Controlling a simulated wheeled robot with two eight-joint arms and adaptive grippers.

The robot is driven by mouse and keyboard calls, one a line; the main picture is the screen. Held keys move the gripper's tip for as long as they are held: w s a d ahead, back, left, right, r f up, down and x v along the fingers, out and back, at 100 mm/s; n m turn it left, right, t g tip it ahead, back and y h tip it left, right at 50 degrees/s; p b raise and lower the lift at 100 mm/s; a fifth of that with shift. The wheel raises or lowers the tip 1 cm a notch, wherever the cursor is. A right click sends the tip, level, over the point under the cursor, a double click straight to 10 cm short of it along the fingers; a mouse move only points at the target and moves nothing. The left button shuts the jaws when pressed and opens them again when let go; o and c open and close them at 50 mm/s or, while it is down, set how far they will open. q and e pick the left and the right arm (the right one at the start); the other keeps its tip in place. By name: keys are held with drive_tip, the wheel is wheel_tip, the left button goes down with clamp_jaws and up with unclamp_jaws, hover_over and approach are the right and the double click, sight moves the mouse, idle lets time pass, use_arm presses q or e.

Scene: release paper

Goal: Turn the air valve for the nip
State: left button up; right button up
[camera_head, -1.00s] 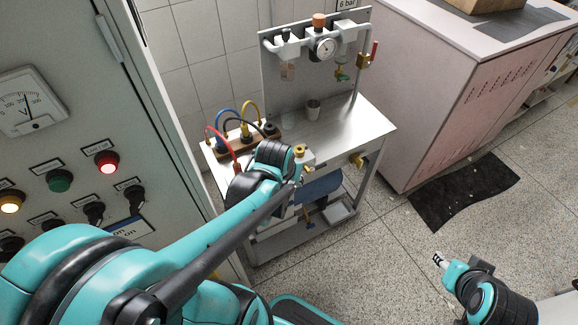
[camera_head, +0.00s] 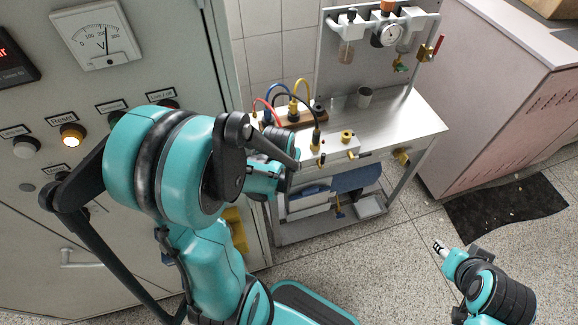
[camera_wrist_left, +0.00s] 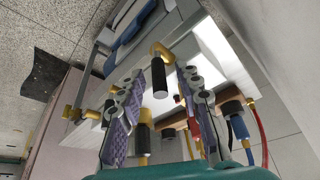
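The valve the task names cannot be singled out by a label. The upright panel carries a brass valve with a red lever (camera_head: 432,48) and a green-handled valve (camera_head: 400,65). In the left wrist view, a yellow elbow-shaped fitting with a black grip (camera_wrist_left: 158,74) shows between the fingertips of my left gripper (camera_wrist_left: 161,78). A second black cylinder (camera_wrist_left: 142,138) sits lower. The purple-padded fingers stand apart; contact cannot be told. In the head view, my left arm hides most of this gripper near the bench front. My right gripper (camera_head: 440,247) is over the floor at lower right; its opening is unclear.
A grey control cabinet (camera_head: 190,60) is at left, a pink cabinet (camera_head: 500,85) at right. Floor before the bench is clear.

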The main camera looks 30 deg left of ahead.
use_arm(q)
clamp_jaws()
drive_tip(key=shift+w+d, duration=0.1)
drive_tip(key=shift+d, duration=0.05)
drive_tip(key=shift+w+d+f+m+g+y+b, duration=0.2)
drive_tip(key=shift+w+d+g+y+b, duration=0.2)
drive_tip(key=shift+g+y, duration=0.4)
drive_tip(key=shift+w+d+f+m+g+y+b, duration=0.15)
drive_tip(key=shift+w+d+m+g+y+b, duration=0.2)
drive_tip(key=shift+g+y+b, duration=0.35)
drive_tip(key=shift+w+d+f+m+g+y+b, duration=0.15)
drive_tip(key=shift+w+d+g+y+b, duration=0.25)
drive_tip(key=shift+g+y, duration=0.4)
drive_tip(key=shift+w+a, duration=0.1)
drive_tip(key=shift+a, duration=0.05)
